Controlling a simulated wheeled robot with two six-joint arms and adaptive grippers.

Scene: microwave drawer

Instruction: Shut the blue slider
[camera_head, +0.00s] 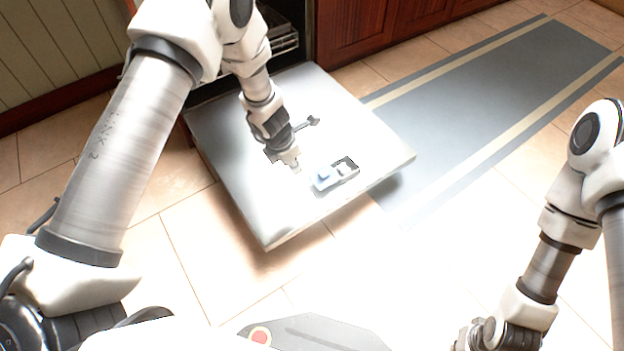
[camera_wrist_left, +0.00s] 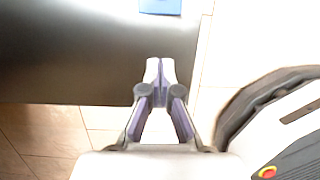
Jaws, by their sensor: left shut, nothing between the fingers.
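The blue slider (camera_head: 322,179) is a small light-blue piece on a pale grey box. The box lies on a flat metallic panel, and a dark-edged opening (camera_head: 346,166) shows beside the slider, with a pale shape in it. In the left wrist view part of a blue surface (camera_wrist_left: 160,5) shows at the top edge. My left gripper (camera_head: 294,166) is just left of the slider over the panel, with its fingertips (camera_wrist_left: 160,64) together and nothing between them. Contact with the slider is not visible. My right gripper (camera_head: 470,340) is low at the bottom right, and its fingers are unclear.
The metallic panel (camera_head: 225,150) looks like an open appliance door, with a wire rack (camera_head: 285,40) behind. A dark handle-like part (camera_head: 312,122) lies on it behind my left gripper. A grey striped mat (camera_head: 490,95) and tiled floor lie to the right. Wooden cabinets (camera_head: 365,25) stand behind.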

